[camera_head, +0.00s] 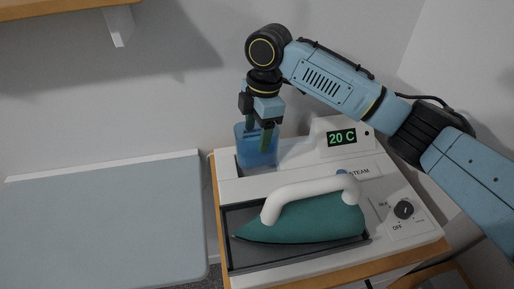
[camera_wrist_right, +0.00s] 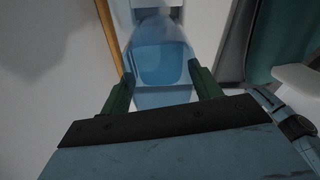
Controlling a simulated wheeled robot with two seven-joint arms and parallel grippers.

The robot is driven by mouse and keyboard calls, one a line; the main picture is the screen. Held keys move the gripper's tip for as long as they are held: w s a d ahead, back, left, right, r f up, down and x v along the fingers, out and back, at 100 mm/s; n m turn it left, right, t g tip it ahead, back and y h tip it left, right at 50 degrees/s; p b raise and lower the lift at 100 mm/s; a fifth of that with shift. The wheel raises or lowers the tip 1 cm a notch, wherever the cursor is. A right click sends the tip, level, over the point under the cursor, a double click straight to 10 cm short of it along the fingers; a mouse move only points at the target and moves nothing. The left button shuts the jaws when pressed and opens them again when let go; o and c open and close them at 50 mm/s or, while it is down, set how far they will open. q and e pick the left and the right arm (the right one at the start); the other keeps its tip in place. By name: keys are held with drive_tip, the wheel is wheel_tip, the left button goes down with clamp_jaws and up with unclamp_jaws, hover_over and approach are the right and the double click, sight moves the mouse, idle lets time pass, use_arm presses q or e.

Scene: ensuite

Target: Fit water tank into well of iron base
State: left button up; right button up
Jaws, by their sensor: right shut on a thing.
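The blue translucent water tank (camera_head: 257,152) stands upright at the back left of the white iron base (camera_head: 300,176), where the well is; its lower end is hidden, so I cannot tell how deep it sits. My right gripper (camera_head: 266,130) comes from above and is shut on the tank. In the right wrist view the tank (camera_wrist_right: 160,66) shows between the two green fingers (camera_wrist_right: 163,92). My left gripper is not in view.
A teal iron with a white handle (camera_head: 305,216) rests in the dark tray at the front of the base. A display (camera_head: 342,138) reading 20 C and a dial (camera_head: 403,209) are at right. A grey-blue board (camera_head: 105,225) is at left. A wooden shelf (camera_head: 60,8) hangs at upper left.

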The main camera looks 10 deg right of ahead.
wheel_tip(320, 180, down, 5)
drive_tip(key=shift+r+b, duration=0.1)
drive_tip(key=shift+b, duration=0.2)
drive_tip(key=o, duration=1.7)
drive_tip(key=r, duration=0.4)
drive_tip(key=d+r+p, duration=0.1)
drive_tip(key=r, duration=0.7)
drive_tip(key=shift+w+d, duration=0.15)
drive_tip(key=shift+d, duration=0.05)
